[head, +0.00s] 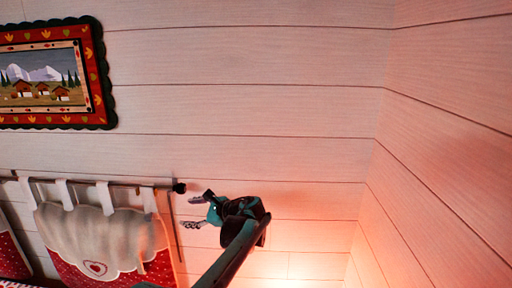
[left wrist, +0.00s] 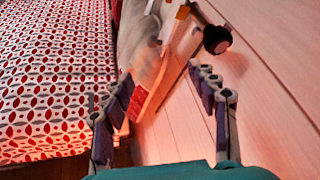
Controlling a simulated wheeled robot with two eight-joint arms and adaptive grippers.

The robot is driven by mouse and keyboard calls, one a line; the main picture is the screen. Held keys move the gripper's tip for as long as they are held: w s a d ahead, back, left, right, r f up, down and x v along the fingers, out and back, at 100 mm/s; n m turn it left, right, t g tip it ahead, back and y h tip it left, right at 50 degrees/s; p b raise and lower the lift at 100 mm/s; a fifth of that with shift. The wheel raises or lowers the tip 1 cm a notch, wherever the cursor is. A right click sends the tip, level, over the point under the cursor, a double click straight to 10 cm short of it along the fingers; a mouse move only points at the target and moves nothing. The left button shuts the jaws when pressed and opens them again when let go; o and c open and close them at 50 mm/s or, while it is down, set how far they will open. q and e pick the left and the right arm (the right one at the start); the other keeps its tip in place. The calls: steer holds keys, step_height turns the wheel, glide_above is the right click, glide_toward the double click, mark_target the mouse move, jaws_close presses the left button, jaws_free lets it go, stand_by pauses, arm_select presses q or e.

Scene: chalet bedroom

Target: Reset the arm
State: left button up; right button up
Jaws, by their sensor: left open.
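My left gripper (head: 190,212) is raised in front of the white plank wall (head: 240,110) in the head view. Its fingers point left, close in the picture to the black end knob of a curtain rod (head: 180,188). The fingers are spread with nothing between them. In the left wrist view my left gripper (left wrist: 160,95) also shows with its two fingers wide apart and empty. The rod's knob (left wrist: 217,40) lies beyond the right finger there. My right gripper is in neither view.
A white curtain with red trim (head: 90,240) hangs from the rod at lower left. A framed mountain picture (head: 45,80) hangs above it. A wall corner stands at right. Red-and-white patterned fabric (left wrist: 55,70) fills the left of the wrist view. The wall's middle is bare.

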arm_select(q)
steer(key=s+a+f+n+h+b, duration=0.1)
steer(key=s+f+n+h+b, duration=0.25)
steer(key=s, duration=0.55)
steer(key=s+a+f+n+h+b, duration=0.1)
steer(key=s+f+n+h+b, duration=0.15)
steer(key=s+f, duration=0.45)
steer(key=s+d+f+n+h+b, duration=0.2)
steer(key=s+f+n, duration=0.3)
steer(key=s, duration=0.5)
steer(key=s+d+f+n+t+h+b, duration=0.1)
steer(key=s+d+f+n+h+b, duration=0.2)
steer(key=s+f, duration=0.5)
steer(key=s+d+n+h, duration=0.1)
steer(key=s+d+n, duration=0.1)
steer(key=shift+s+d+f+h, duration=0.15)
steer(key=shift+s+d+h, duration=0.15)
steer(key=shift+s, duration=0.05)
